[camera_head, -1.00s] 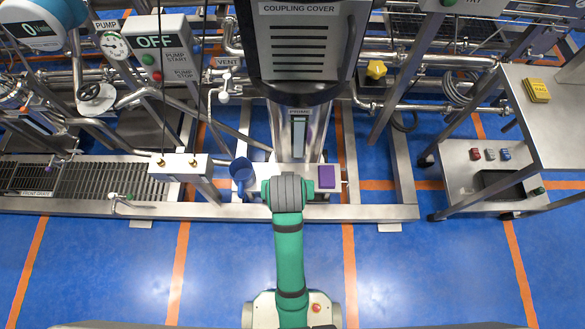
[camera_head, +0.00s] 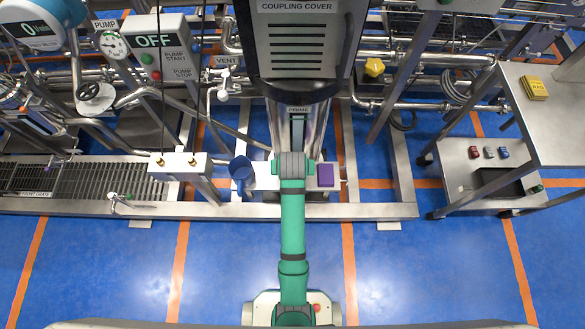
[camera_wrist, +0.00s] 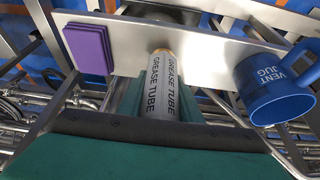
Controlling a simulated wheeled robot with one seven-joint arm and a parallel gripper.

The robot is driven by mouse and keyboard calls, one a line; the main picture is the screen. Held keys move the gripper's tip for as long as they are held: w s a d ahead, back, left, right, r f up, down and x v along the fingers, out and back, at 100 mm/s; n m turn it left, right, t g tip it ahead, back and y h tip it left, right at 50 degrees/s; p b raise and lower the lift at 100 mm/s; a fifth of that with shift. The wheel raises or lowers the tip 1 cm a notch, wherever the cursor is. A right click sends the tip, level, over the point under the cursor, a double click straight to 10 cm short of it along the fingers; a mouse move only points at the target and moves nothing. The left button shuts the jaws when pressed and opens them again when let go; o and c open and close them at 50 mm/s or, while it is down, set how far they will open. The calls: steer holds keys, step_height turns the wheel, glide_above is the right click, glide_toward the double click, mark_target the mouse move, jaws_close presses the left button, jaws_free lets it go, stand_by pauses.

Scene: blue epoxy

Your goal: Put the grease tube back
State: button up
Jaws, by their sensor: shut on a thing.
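The grease tube (camera_wrist: 162,85) is a pale cylinder with dark lettering, in the middle of the wrist view. My gripper (camera_wrist: 159,98) shows as teal fingers on both sides of the tube and is shut on it. The tube's far, tan-rimmed end overlaps the steel shelf (camera_wrist: 215,60) in the picture; I cannot tell whether they touch.
A blue vent jug (camera_head: 241,175) stands left of my wrist; it also shows at right in the wrist view (camera_wrist: 275,92). Purple pads (camera_head: 325,175) lie to the right. The coupling cover (camera_head: 298,40) and pipes stand behind. Open blue floor lies in front.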

steer(key=shift+f, duration=0.45)
steer(key=shift+f, duration=0.1)
steer(key=o, duration=1)
steer(key=shift+o, duration=0.2)
